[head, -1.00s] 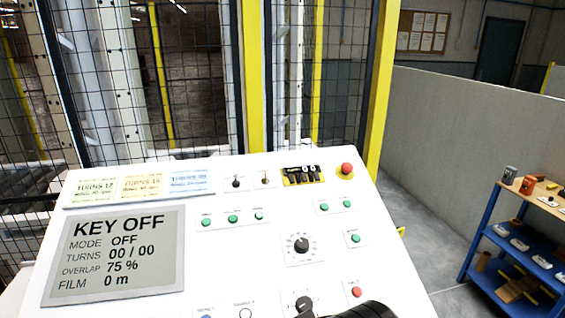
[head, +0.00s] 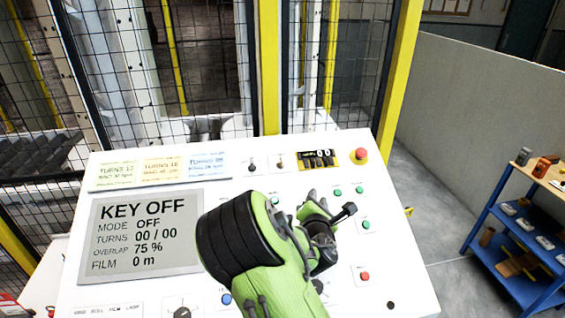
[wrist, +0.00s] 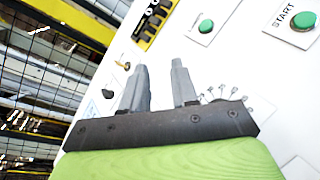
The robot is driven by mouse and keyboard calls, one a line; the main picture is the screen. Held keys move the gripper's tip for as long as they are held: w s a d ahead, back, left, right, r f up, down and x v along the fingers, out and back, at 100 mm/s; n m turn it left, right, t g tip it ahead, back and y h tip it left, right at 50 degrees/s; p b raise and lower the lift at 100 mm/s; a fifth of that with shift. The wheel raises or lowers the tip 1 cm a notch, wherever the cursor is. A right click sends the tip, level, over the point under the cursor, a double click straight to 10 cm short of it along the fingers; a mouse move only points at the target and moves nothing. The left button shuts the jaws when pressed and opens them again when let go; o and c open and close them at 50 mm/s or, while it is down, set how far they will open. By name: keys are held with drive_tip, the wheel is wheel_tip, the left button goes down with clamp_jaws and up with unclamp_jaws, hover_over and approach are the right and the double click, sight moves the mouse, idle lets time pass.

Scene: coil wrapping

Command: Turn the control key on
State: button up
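The white control panel (head: 345,265) carries a grey display (head: 145,236) reading KEY OFF and MODE OFF. Near its top edge are two small switches: a black one (head: 252,166) and a brass-coloured one (head: 280,164) that looks like the key. Both show small in the wrist view, the black one (wrist: 107,93) below the brass one (wrist: 127,66), left of my fingers. My gripper (head: 312,196) is over the panel's middle, below and right of the switches in the head view. In the wrist view its two grey fingers (wrist: 161,66) stand apart with nothing between them.
A red button on yellow (head: 360,155) and a yellow-black selector block (head: 319,159) sit right of the switches. Several green buttons lie nearby; a green START button (wrist: 304,20) shows in the wrist view. My arm hides central controls. Mesh fencing (head: 200,70) stands behind the panel.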

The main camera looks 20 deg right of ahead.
sight(281, 163)
drive_tip(key=w+a+n+t+y, duration=0.4)
drive_tip(key=a+n, duration=0.2)
drive_tip(key=n, duration=0.6)
drive_tip(key=w+d+p, duration=0.1)
drive_tip(key=w, duration=0.4)
drive_tip(key=w+d+p, duration=0.1)
drive_tip(key=w, duration=0.3)
drive_tip(key=w+d+p, duration=0.1)
drive_tip(key=w, duration=0.4)
drive_tip(key=shift+w+d+r+p, duration=0.25)
drive_tip(key=shift+w+d+p, duration=0.05)
drive_tip(key=shift+w+p, duration=0.1)
drive_tip(key=shift+s, duration=0.1)
clamp_jaws()
